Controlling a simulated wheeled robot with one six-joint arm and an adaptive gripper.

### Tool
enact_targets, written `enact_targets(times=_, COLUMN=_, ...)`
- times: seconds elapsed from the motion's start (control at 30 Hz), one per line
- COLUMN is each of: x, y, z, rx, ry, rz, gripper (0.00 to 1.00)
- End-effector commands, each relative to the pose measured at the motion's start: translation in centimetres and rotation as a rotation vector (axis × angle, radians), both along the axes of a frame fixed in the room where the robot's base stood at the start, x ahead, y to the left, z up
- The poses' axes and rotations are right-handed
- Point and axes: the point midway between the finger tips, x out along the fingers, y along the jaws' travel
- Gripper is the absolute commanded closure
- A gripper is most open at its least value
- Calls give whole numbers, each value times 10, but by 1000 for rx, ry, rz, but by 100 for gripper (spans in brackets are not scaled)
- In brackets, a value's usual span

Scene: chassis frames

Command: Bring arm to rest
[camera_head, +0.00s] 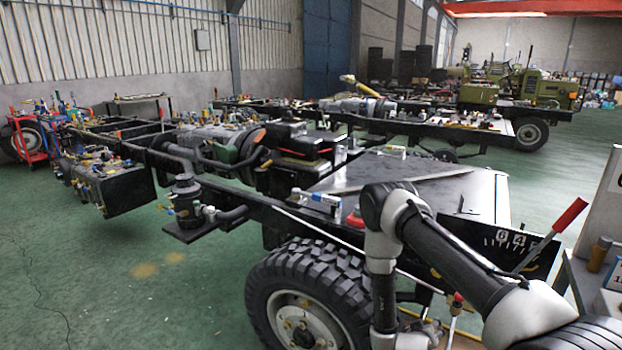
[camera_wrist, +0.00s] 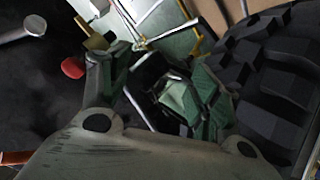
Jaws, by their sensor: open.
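My arm shows at the right of the head view, a white and black arm bent over beside the near wheel, with one link hanging down to the bottom edge. My gripper is not visible in the head view. In the wrist view my gripper (camera_wrist: 152,72) shows its two greenish fingers spread apart, with no object clearly held between them. The dark treaded tyre (camera_wrist: 275,85) is close by on the right of the wrist view. The same chassis wheel (camera_head: 305,305) stands at the bottom of the head view.
The black chassis frame (camera_head: 262,208) runs from the left to the near wheel, with a flat dark plate (camera_head: 465,195) on top. A red-handled lever (camera_head: 570,215) and a grey bench stand at the right. Green floor (camera_head: 130,290) is clear at the lower left.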

Motion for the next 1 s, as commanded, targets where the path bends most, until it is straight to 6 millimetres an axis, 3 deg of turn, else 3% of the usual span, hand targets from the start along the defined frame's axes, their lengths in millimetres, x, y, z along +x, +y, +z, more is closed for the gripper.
enact_targets(times=0.03, x=-17, y=10, z=-20, rx=94, ry=115, rz=-12, gripper=37)
enact_targets(times=0.1, x=-31, y=30, z=-29, rx=232, ry=259, rz=-31, gripper=37)
enact_targets(times=0.17, x=-40, y=49, z=-23, rx=339, ry=373, rz=-45, gripper=37)
enact_targets(times=0.27, x=-54, y=79, z=12, rx=490, ry=548, rz=-60, gripper=37)
enact_targets(times=0.4, x=-73, y=104, z=83, rx=615, ry=734, rz=-63, gripper=37)
enact_targets(times=0.57, x=-99, y=111, z=175, rx=678, ry=881, rz=-53, gripper=37)
enact_targets(times=0.8, x=-149, y=94, z=306, rx=680, ry=995, rz=-37, gripper=37)
enact_targets(times=1.0, x=-198, y=68, z=395, rx=642, ry=987, rz=-24, gripper=37)
